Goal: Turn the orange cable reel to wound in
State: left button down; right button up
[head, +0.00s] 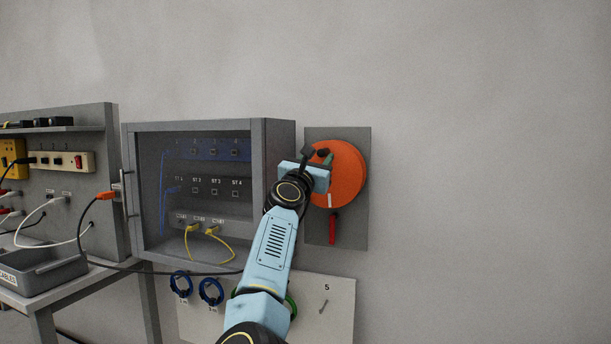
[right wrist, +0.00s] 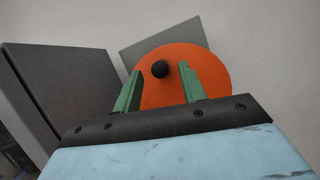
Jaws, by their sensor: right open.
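The orange cable reel (head: 346,178) is a round disc on a grey wall plate (head: 350,240), right of the cabinet. It has a black knob (head: 323,152) near its upper left edge and a white mark low on its face. In the right wrist view the orange reel (right wrist: 205,68) fills the middle, with the black knob (right wrist: 160,69) between my finger ends. My right gripper (right wrist: 160,72) is open, with one green finger on each side of the knob and a gap to each. I cannot tell how deep the knob sits between them. My left gripper is out of view.
A grey cabinet (head: 273,128) with a glazed door stands close left of the reel. A red plug-like piece (head: 333,228) hangs below the reel. A panel with cable loops (head: 340,295) is underneath. A bench with a tray (head: 45,275) is at left. The wall to the right is clear.

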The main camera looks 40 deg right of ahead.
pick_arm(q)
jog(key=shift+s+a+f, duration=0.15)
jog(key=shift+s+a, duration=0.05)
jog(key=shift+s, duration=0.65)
pick_arm(e)
jog(key=v, duration=0.9)
jog(key=shift+a, duration=0.15)
jog(key=shift+s, duration=0.1)
